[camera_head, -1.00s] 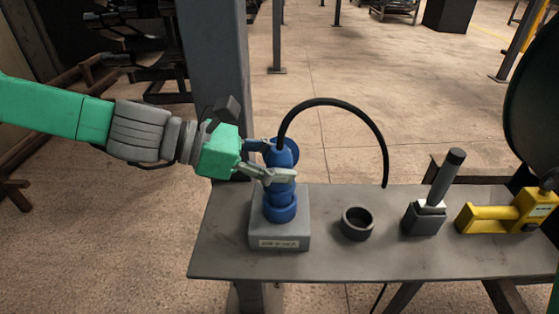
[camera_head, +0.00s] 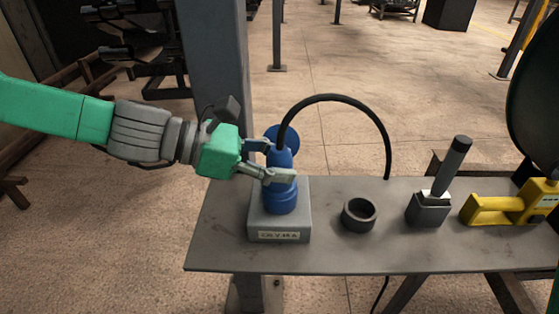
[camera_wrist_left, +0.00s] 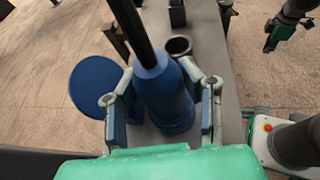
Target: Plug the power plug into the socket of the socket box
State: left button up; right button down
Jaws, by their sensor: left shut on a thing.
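The power plug (camera_head: 281,159) is blue, upright, with a black cable arching from its top to the right. My left gripper (camera_head: 276,161) is shut on its body, one finger on each side. The socket box (camera_head: 304,212) is grey, with a label on its front, and stands on the table. Its blue socket (camera_head: 281,203) is directly under the plug, and no gap shows between them. Plug depth is hidden. A round blue disc (camera_wrist_left: 98,87), seemingly the socket's lid, stands open beside the plug. A small green and dark end of my right arm (camera_wrist_left: 278,36) shows in the left wrist view.
On the grey table (camera_head: 330,252), right of the box, stand a dark ring (camera_head: 359,214), a dark block with a tilted handle (camera_head: 429,211) and a yellow tool (camera_head: 492,210). A grey post (camera_head: 210,90) rises behind my left gripper.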

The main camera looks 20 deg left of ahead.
pick_arm(q)
jog(key=o, duration=1.3)
jog(key=shift+a, duration=0.1)
jog(key=shift+v, duration=5.9)
jog(key=shift+f, duration=0.15)
